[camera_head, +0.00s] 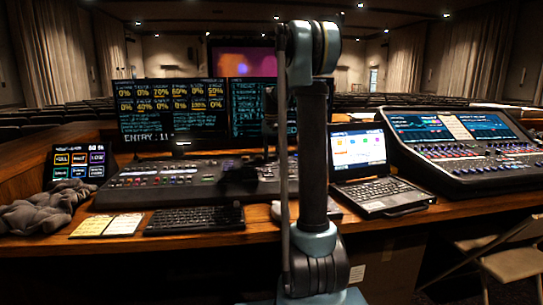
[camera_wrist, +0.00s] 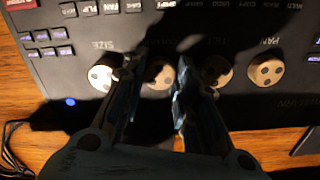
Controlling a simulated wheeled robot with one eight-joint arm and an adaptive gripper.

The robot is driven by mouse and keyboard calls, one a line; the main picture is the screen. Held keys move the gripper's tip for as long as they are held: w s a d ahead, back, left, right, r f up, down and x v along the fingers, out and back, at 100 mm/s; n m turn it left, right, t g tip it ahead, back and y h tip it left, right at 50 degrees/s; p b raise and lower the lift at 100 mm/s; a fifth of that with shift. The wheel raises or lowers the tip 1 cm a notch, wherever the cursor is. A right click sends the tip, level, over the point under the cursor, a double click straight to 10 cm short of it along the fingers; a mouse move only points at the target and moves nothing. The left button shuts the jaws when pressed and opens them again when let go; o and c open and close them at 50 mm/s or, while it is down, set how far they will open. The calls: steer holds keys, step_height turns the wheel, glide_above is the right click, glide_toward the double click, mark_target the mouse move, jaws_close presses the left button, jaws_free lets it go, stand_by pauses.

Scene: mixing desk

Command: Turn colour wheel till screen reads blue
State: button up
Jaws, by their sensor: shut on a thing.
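In the head view the left monitor (camera_head: 170,108) shows yellow percentages and "ENTRY: 11"; no colour name is readable. My arm hides the gripper's contact there.
A second dark monitor (camera_head: 250,108) stands partly behind my arm. A laptop (camera_head: 362,150), a large mixer (camera_head: 455,150), a keyboard (camera_head: 195,219) and a grey cloth (camera_head: 45,208) are on the wooden desk (camera_head: 260,233). A lit button tablet (camera_head: 76,163) stands at left.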

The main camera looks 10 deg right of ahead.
steer(key=shift+m, duration=0.3)
steer(key=o, duration=0.8)
step_height(320, 180, up, 12)
steer(key=shift+f, duration=0.1)
stand_by(0.4)
